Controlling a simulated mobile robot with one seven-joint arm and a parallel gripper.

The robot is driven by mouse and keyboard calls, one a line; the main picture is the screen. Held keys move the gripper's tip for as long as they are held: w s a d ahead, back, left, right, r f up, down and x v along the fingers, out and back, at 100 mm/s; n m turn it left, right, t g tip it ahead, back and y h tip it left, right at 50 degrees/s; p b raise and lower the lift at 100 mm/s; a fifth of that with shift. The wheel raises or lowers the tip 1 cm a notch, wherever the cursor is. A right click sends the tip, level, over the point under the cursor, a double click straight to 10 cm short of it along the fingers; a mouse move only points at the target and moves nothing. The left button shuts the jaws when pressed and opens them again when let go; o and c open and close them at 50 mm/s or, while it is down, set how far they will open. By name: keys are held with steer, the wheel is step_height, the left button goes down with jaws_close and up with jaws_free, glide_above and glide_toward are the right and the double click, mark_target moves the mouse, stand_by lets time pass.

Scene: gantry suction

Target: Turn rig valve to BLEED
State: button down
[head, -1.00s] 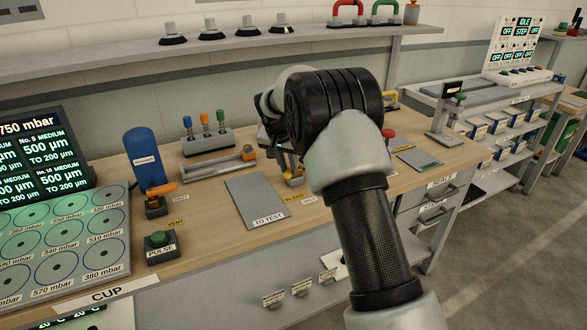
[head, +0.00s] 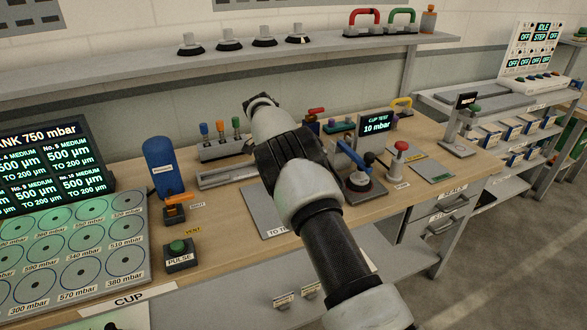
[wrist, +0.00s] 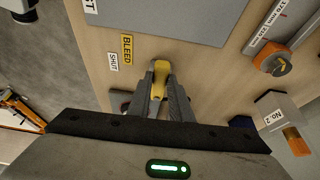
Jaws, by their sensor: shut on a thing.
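The rig valve's yellow handle (wrist: 160,70) shows in the wrist view, between the fingertips of my gripper (wrist: 159,88), which is shut on it. Its rounded tip points up the picture, toward a grey plate. The BLEED label (wrist: 126,49) and the SHUT label (wrist: 113,62) lie on the wooden bench just left of the handle. The fingers hide the handle's lower part, and I cannot tell which label it is set to. In the head view my arm covers the valve and my gripper.
The cup test display (head: 376,124) reads 10 mbar. Right of my arm stand a blue-handled device (head: 365,180) and a red-topped post (head: 400,160). The grey TO TEST plate (head: 263,205) lies left of my arm. A shelf (head: 220,65) runs behind.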

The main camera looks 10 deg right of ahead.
steer(key=shift+w, duration=0.1)
stand_by(0.3)
steer(key=c, duration=1.6)
jaws_free()
steer(key=p+v, duration=0.4)
steer(key=v, duration=1.3)
steer(key=shift+r, duration=0.25)
